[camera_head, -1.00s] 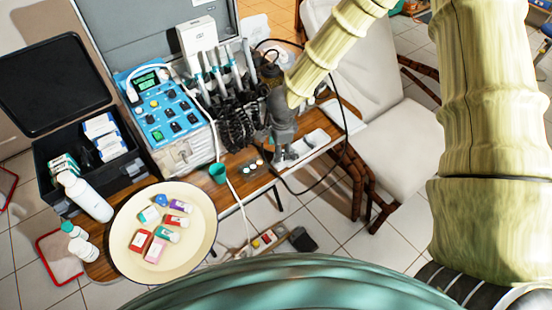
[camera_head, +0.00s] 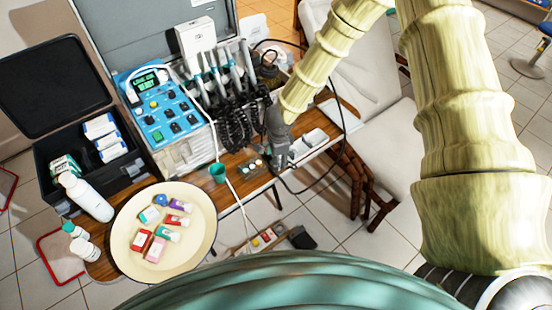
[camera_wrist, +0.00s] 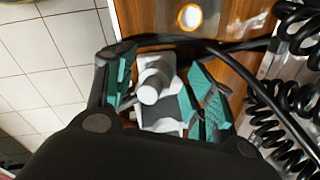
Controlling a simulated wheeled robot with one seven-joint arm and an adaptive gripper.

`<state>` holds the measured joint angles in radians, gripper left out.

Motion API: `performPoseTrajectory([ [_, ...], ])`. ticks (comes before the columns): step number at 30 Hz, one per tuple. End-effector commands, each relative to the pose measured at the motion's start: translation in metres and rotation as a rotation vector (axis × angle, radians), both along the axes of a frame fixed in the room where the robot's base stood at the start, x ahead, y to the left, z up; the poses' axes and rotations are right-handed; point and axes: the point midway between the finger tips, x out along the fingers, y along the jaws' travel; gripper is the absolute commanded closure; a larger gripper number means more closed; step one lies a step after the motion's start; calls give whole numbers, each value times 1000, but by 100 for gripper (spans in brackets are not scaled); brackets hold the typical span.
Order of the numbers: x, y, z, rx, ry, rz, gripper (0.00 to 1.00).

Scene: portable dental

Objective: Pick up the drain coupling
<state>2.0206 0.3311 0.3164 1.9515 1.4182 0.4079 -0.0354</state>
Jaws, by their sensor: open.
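The likely drain coupling (camera_wrist: 153,80) is a pale grey, tube-like piece in the wrist view. It stands on or is part of a whitish base on the wooden table. My gripper (camera_wrist: 163,88) is open, with its green-padded fingers on either side of the piece. Gaps show between pads and piece, so I see no grip. In the head view my gripper (camera_head: 281,157) points down at the table's right part, and it hides the coupling there.
Black coiled hoses (camera_wrist: 292,105) and a black cable cross close to my fingers. The blue-fronted dental unit (camera_head: 160,105) stands to the left. A green cup (camera_head: 218,172) and a cream round tray (camera_head: 125,255) with small boxes are nearer. A white chair (camera_head: 385,145) stands right.

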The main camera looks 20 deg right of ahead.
Motion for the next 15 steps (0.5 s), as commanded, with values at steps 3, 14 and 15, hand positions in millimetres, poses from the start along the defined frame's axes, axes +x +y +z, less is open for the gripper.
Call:
performPoseTrajectory([
  [3, 0, 0, 0, 0, 0, 0, 51],
  [14, 0, 0, 0, 0, 0, 0, 96],
  [15, 0, 0, 0, 0, 0, 0, 96],
])
